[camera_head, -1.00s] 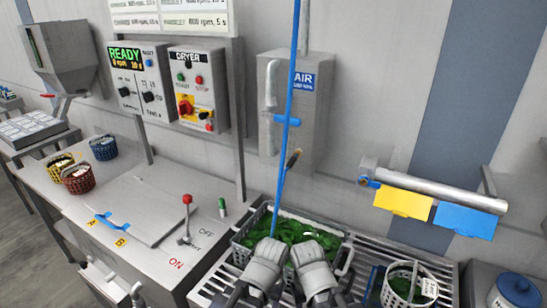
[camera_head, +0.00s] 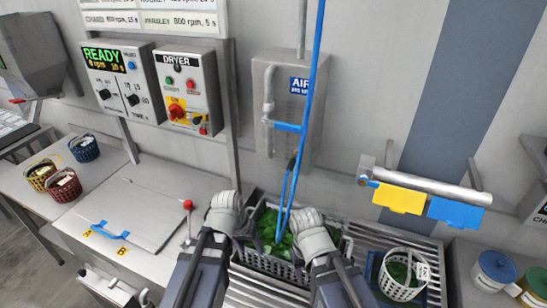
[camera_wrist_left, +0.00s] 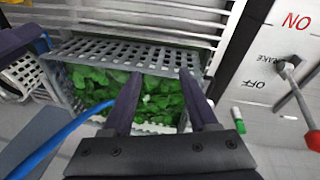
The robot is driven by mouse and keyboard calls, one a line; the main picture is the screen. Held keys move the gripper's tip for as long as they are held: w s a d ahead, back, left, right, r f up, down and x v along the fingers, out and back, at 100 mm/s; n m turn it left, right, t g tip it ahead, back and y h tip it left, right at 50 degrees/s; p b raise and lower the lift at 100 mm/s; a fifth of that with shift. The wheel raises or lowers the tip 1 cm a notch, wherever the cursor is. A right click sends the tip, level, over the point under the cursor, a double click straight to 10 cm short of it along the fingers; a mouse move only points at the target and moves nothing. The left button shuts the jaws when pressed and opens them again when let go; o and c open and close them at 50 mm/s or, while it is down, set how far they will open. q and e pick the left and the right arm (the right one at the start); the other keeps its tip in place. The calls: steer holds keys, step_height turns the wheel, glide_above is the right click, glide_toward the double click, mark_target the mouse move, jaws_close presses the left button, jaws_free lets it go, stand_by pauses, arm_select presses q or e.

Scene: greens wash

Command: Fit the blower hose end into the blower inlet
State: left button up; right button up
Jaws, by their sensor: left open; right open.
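A blue hose (camera_head: 307,95) hangs from above in front of the grey AIR box. Near the crate it bends and doubles back up to a dark, thin end piece (camera_head: 291,164). I cannot make out a blower inlet. My left gripper (camera_wrist_left: 160,88) is open and empty over a perforated grey crate of greens in the left wrist view; the hose (camera_wrist_left: 62,137) passes left of its fingers. In the head view, my left wrist covers its fingers, left of the hose. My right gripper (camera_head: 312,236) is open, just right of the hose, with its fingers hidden.
The grey crate (camera_head: 262,263) of greens stands on a slatted rack below the grippers. A red-knobbed lever (camera_head: 187,204) is close to my left arm. A white basket (camera_head: 398,285) stands at right. A pipe with yellow and blue tags (camera_head: 400,198) is on the wall.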

mark_target(287, 173)
arm_select(q)
steer(key=w+d+r+n+t+h+p, duration=0.1)
steer(key=w+d+r+t+h, duration=0.3)
steer(key=w+r, duration=0.45)
steer(key=w+d+r+n+t+h, duration=0.1)
steer(key=w+d+r+t+h, duration=0.1)
steer(key=w+r+t+h, duration=0.5)
steer(key=shift+w+d+g+y+b, duration=0.5)
steer(key=shift+w+d+y, duration=0.1)
steer(key=shift+w+d, duration=0.8)
steer(key=shift+w+d+g+y+b, duration=0.55)
steer(key=shift+w+d, duration=0.7)
steer(key=shift+w, duration=0.25)
arm_select(e)
steer(key=shift+r, duration=0.1)
arm_select(q)
jaws_close()
steer(key=shift+s+a, duration=0.15)
steer(key=shift+s, duration=0.15)
steer(key=shift+s+a, duration=0.2)
steer(key=shift+s, duration=0.45)
steer(key=shift+s+a, duration=0.2)
steer(key=shift+s, duration=0.5)
steer(key=shift+s+a, duration=0.2)
steer(key=shift+s, duration=0.45)
